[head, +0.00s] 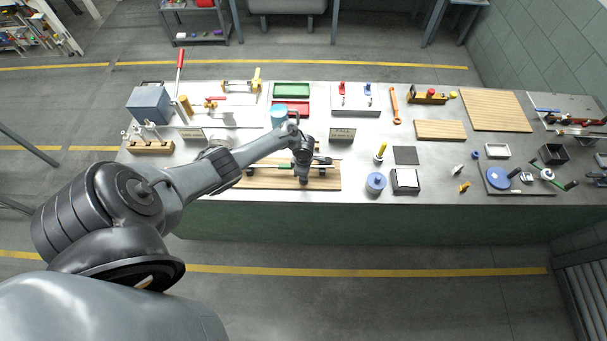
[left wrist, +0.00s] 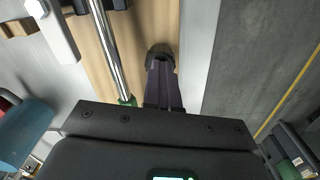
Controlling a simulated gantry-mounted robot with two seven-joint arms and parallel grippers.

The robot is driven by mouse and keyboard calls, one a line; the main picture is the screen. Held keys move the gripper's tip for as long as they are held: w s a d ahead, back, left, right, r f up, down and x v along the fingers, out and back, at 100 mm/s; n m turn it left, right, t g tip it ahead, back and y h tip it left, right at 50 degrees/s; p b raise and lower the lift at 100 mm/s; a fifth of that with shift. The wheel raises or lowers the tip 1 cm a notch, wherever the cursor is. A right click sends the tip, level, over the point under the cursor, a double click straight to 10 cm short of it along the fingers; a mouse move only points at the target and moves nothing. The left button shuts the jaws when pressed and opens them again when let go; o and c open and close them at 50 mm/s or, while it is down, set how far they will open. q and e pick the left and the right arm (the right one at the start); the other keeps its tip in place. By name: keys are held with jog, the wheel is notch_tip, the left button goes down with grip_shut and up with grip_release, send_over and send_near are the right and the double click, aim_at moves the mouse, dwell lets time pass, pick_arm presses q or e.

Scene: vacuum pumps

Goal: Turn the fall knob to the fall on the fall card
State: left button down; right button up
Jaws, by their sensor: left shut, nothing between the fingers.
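A dark and metal fixture with a green part (head: 285,167) lies along this board. I cannot pick out the fall knob for sure; my gripper and arm hide part of the fixture. My left gripper (head: 303,179) is over the board's middle, pointing down, shut and empty. In the left wrist view its dark fingers (left wrist: 161,75) are together above the board (left wrist: 138,30), beside a shiny metal rod (left wrist: 106,45) with a green end. My right gripper is not in view.
A blue-lidded jar (head: 376,182) and a white-topped box (head: 405,180) stand right of the board. A blue cylinder (head: 279,115) and a red tray (head: 297,107) are behind it.

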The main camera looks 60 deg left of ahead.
pick_arm(q)
jog(key=shift+d+n, duration=0.1)
jog(key=shift+n, duration=1.7)
jog(key=shift+n, duration=2.3)
jog(key=c, duration=1.4)
grip_release()
